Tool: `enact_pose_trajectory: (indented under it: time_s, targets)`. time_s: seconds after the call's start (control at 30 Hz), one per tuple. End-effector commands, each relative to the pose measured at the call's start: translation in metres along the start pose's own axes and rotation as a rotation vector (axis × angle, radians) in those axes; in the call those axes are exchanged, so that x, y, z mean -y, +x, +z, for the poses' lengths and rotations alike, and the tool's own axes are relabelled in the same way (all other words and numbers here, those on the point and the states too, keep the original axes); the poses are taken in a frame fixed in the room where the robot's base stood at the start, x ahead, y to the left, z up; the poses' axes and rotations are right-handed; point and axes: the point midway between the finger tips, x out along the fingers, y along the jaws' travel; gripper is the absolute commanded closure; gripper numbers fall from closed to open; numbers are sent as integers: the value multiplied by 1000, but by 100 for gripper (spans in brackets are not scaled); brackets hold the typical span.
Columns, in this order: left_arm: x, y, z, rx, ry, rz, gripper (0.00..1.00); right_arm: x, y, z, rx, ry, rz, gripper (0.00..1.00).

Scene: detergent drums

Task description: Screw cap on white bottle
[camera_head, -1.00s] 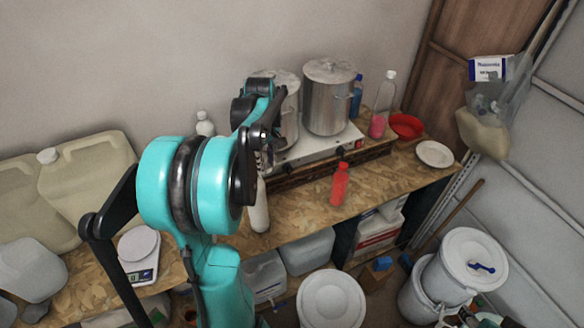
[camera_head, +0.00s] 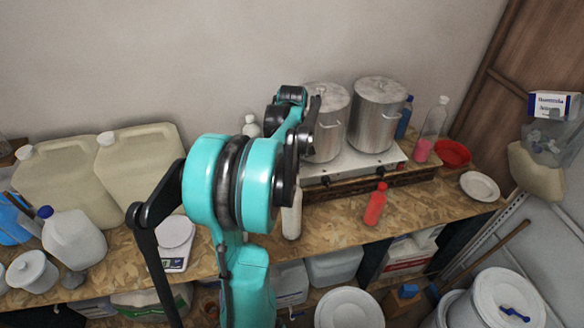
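A white bottle (camera_head: 292,220) stands near the front of the wooden bench, just right of my teal arm. Its top and cap area are hidden behind my arm and dark wrist parts. My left gripper (camera_head: 303,150) is over the bottle's upper part, but its fingertips are hidden or too small to tell apart. I cannot tell if they touch the bottle or hold a cap. A second white bottle (camera_head: 251,126) stands at the back by the wall, partly hidden. My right gripper is out of view.
Two metal pots (camera_head: 376,115) stand on a burner behind. A red bottle (camera_head: 376,204) stands to the right, with a red bowl (camera_head: 453,154) and white plate (camera_head: 480,186) beyond. A scale (camera_head: 174,240) and jugs (camera_head: 75,238) are left. Bench (camera_head: 420,210) is bare around the red bottle.

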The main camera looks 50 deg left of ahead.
Motion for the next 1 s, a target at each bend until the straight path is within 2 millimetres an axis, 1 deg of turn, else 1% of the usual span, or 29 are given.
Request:
enact_pose_trajectory:
  time_s: [0.03,0.07,0.5,1.0]
  targets:
    - [0,5,0,0,0,0,79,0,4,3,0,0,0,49]
    - [0,6,0,0,0,0,79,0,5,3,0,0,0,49]
    - [0,14,0,0,0,0,79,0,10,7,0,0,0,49]
    - [0,14,0,0,0,0,79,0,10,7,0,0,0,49]
